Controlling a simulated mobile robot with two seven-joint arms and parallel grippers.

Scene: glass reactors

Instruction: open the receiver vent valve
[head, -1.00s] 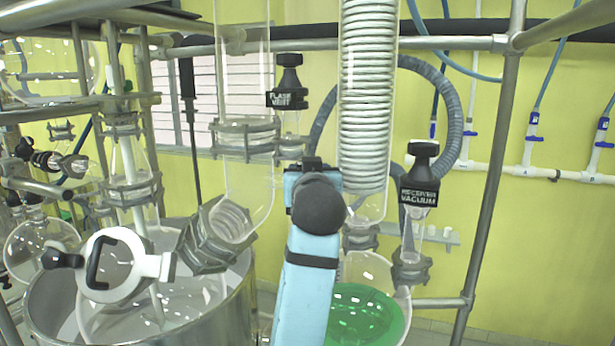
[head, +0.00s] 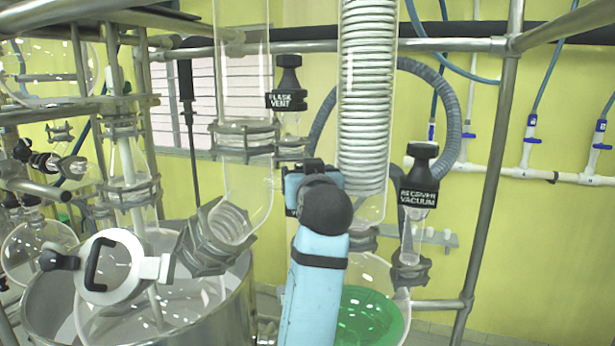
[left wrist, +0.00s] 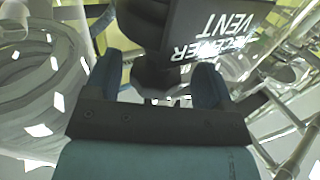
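The receiver vent valve shows in the left wrist view as a dark label block (left wrist: 210,30) with white "RECEIVER VENT" lettering, partly cut off by the top edge. Its dark stem is between the two fingers of my left gripper (left wrist: 158,85). The fingers are apart, with visible gaps to the stem, so the gripper looks open around it. In the head view my blue left forearm (head: 316,285) rises from the bottom middle and hides this valve and most of the gripper. The receiver flask (head: 370,318) holds green liquid behind the arm. My right gripper is not in view.
The flask vent valve (head: 288,85) stands up and left of my wrist. The receiver vacuum valve (head: 420,175) is close on the right. A glass coil condenser (head: 365,100) is just behind. A steel vessel (head: 235,310) stands left, a metal post (head: 487,170) right.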

